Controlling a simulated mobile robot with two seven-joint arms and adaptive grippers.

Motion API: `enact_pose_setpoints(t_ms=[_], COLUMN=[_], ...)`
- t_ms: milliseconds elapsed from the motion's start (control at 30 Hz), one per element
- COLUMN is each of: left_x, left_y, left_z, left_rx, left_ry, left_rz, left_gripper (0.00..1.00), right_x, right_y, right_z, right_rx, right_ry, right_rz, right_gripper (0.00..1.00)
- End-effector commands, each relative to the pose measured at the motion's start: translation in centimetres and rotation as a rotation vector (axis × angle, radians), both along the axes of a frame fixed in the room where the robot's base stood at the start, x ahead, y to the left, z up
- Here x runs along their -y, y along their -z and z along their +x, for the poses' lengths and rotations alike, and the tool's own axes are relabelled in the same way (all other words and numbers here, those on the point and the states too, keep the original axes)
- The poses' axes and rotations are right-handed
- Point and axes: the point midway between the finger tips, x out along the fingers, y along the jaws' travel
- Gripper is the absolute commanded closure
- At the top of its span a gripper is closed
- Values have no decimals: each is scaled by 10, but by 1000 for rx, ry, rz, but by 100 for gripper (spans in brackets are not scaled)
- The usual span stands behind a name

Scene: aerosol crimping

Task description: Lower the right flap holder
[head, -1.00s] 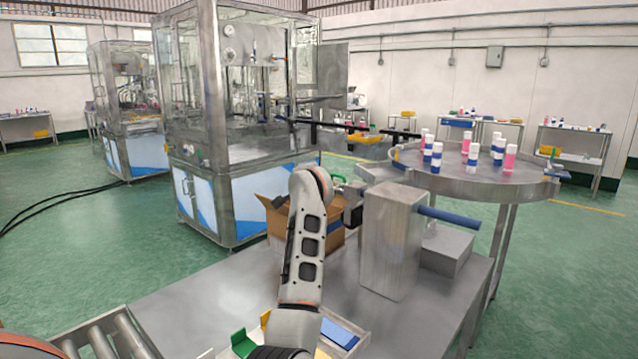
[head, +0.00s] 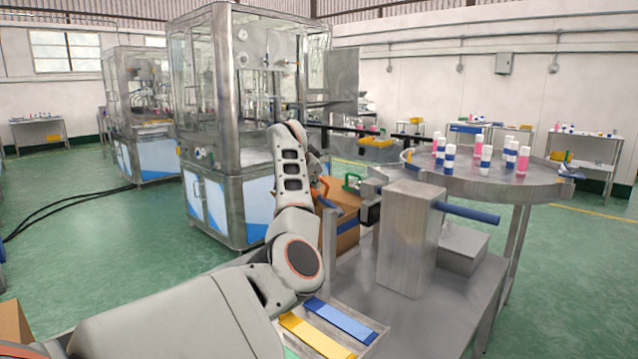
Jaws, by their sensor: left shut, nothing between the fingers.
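A brown cardboard box (head: 345,238) with a blue band stands at the back of the steel bench, partly hidden by my left arm. My right gripper is out of view.
A steel housing (head: 408,240) with a blue bar stands right of the box. A round steel table (head: 480,187) behind it carries several cans. A tray with yellow and blue strips (head: 340,322) lies in front. A glazed machine (head: 235,120) stands behind the bench.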

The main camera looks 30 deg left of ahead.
Motion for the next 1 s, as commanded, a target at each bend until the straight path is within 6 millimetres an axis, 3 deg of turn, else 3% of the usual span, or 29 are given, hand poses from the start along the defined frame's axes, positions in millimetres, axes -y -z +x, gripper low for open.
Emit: enact_pose_setpoints(t_ms=[167,433,633,1000], left_x=[-15,-19,-21,-24], left_y=[23,40,45,47], left_z=[3,3,3,3], left_rx=[-30,-54,-54,-52], left_ry=[-2,-1,-2,-1], left_rz=[-163,-345,-366,-363], left_gripper=[100,100,100,100], right_x=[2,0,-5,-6], right_y=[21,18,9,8], right_z=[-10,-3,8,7], right_rx=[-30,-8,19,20], right_ry=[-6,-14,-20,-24], right_rz=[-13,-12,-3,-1], right_gripper=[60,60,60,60])
